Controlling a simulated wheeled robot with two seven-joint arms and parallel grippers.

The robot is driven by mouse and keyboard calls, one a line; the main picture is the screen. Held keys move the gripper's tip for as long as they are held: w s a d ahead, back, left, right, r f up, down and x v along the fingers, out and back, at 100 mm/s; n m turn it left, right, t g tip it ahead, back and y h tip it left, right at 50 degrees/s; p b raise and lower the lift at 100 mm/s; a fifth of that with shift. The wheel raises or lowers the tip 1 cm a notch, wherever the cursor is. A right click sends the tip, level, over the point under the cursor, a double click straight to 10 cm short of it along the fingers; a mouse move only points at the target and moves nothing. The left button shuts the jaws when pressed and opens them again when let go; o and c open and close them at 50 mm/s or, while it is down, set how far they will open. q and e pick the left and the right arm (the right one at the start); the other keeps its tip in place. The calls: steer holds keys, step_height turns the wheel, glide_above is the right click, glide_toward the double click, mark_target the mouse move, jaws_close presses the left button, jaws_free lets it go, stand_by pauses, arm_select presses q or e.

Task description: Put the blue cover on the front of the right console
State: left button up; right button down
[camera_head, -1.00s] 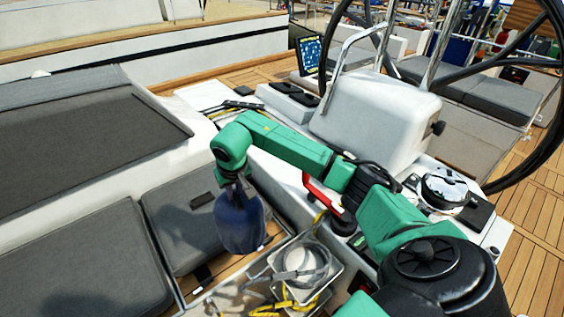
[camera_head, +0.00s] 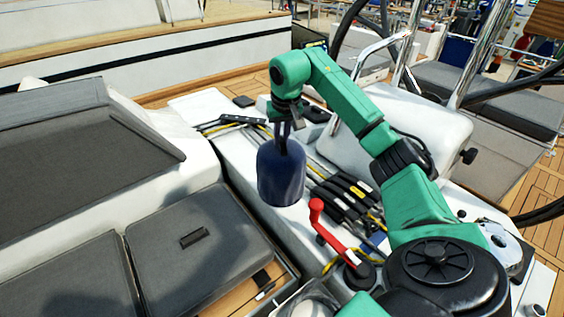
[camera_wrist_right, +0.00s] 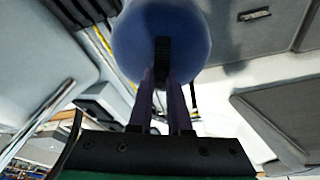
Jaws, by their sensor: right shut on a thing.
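The blue cover (camera_head: 281,174) is a dark blue rounded cylinder hanging upright below my right gripper (camera_head: 287,126) in the head view. The gripper is shut on the cover's top. In the right wrist view the blue cover (camera_wrist_right: 160,40) shows large at the top, with the two fingers (camera_wrist_right: 160,92) closed at a dark tab on it. The cover is in the air over the white console (camera_head: 225,150), near its left edge. My left gripper is not in view.
A red handle (camera_head: 318,222) stands on the console to the right of and below the cover. Black clutches (camera_head: 345,195) and ropes lie beside it. A steering wheel and steel rail (camera_head: 400,45) stand behind. Grey seat cushions (camera_head: 200,240) lie at left.

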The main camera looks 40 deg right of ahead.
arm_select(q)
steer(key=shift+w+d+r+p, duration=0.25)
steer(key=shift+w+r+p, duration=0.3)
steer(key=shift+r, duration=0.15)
arm_select(e)
steer(key=x, duration=0.3)
steer(key=s+x, duration=0.1)
steer(key=x, duration=0.5)
steer(key=shift+s+a+f, duration=0.25)
steer(key=shift+s+a, duration=0.05)
steer(key=shift+s, duration=0.1)
steer(key=c, duration=0.9)
jaws_free()
steer(key=shift+o, duration=0.2)
steer(key=shift+a, duration=0.1)
steer(key=b+v, duration=0.1)
steer(key=v, duration=1.1)
steer(key=shift+r, duration=0.1)
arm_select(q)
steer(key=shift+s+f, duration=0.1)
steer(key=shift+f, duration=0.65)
